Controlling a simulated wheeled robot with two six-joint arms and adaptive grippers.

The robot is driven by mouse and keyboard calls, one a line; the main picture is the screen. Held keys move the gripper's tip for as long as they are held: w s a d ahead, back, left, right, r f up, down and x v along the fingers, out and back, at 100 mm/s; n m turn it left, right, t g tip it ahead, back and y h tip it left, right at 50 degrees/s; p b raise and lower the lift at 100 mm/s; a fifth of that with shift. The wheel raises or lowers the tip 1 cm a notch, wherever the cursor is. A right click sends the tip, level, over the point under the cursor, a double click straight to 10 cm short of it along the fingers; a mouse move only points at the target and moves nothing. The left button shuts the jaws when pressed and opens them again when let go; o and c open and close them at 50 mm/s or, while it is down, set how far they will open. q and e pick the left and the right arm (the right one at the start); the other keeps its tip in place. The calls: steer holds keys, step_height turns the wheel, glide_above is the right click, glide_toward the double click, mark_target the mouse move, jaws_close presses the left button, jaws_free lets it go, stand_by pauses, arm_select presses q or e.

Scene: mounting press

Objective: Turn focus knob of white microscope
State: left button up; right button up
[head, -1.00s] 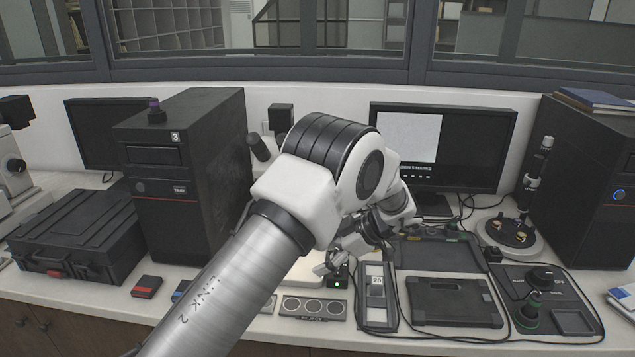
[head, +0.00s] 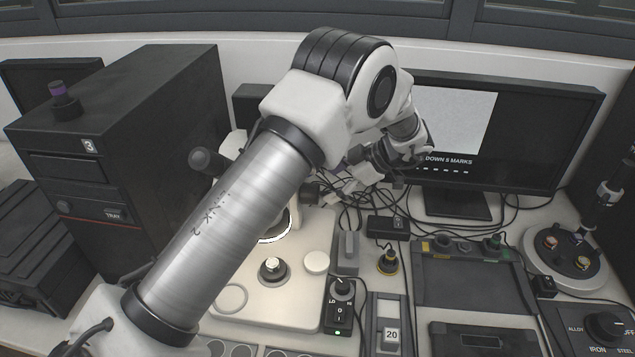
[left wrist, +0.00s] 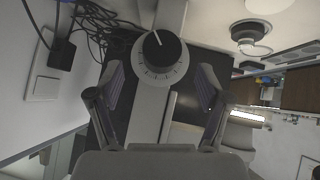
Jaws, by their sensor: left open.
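The white microscope (head: 318,242) stands behind my left arm in the head view. Its pale base shows, and my arm covers most of its body. In the left wrist view its focus knob (left wrist: 161,50), black with a pointer line, sits on a pale dial ring with marks. My left gripper (head: 345,183) is beside the microscope column in the head view. In the left wrist view, the left gripper (left wrist: 160,78) is open, its two fingers spread to either side and short of the knob, with nothing between their pads.
A monitor (head: 545,135) reads "DOWN 5 MARKS". A black tower (head: 170,130) stands left. Cables (head: 345,215) lie behind the base. A switch box (head: 339,312) with a green light and a black tray (head: 465,275) stand right of the microscope.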

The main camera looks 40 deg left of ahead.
mark_target(319, 193)
arm_select(q)
steer(key=p+x, duration=0.1)
steer(key=x, duration=0.5)
steer(key=shift+a, duration=0.25)
steer(key=shift+a+f, duration=0.15)
steer(key=shift+f, duration=0.05)
steer(key=shift+s+d+r, duration=0.2)
steer(key=shift+d, duration=0.05)
steer(key=c, duration=1.2)
steer(key=shift+o, duration=0.2)
arm_select(e)
steer(key=shift+s+r, duration=0.1)
steer(key=shift+r, duration=0.65)
arm_select(q)
steer(key=shift+f, duration=0.15)
arm_select(e)
steer(key=shift+f, duration=0.15)
